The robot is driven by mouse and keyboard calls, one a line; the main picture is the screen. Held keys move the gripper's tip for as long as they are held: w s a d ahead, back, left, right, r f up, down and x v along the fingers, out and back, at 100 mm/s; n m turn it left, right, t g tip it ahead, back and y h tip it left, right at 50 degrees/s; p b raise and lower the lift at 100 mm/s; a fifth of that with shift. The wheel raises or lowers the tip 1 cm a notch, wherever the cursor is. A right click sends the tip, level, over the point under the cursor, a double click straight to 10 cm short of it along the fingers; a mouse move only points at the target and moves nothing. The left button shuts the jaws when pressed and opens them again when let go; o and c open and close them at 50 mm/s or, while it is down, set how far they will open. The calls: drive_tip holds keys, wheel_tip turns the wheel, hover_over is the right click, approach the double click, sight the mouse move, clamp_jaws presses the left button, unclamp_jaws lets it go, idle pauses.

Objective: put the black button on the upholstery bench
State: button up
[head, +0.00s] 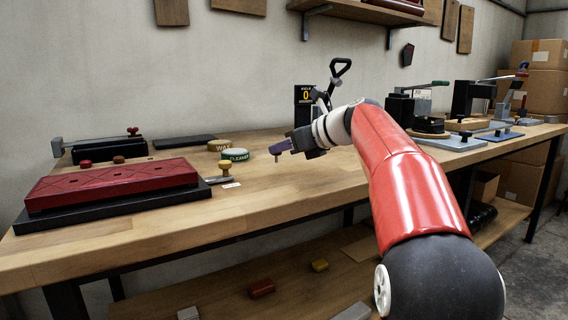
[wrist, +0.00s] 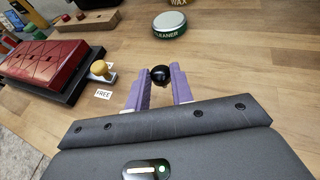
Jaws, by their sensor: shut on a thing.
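My gripper (head: 277,149) hangs above the wooden workbench top (head: 290,185), near its middle. In the wrist view its two purple fingers (wrist: 160,78) are closed on a small round black button (wrist: 160,73), held at the fingertips. In the head view the button is too small to make out clearly. A red tufted upholstery panel (head: 112,184) lies on a black base (head: 60,219) at the left of the bench. It also shows at the left of the wrist view (wrist: 40,68). My gripper is to the right of this panel and apart from it.
A green cleaner tin (head: 236,155) and a wax tin (head: 219,145) stand behind. Red and brown knobs sit behind the panel. Clear wood lies along the bench front.

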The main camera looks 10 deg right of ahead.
wheel_tip(320, 180, down, 3)
drive_tip(key=shift+r+b, duration=0.15)
drive_tip(key=shift+b, duration=0.25)
drive_tip(key=o, duration=0.9)
drive_tip(key=shift+r, duration=0.1)
drive_tip(key=p+v, duration=0.1)
drive_tip(key=v, duration=1)
drive_tip(key=shift+s+d+r+p, duration=0.2)
drive_tip(key=shift+p, duration=0.15)
drive_tip(key=shift+s+d, duration=0.1)
drive_tip(key=shift+s, duration=0.05)
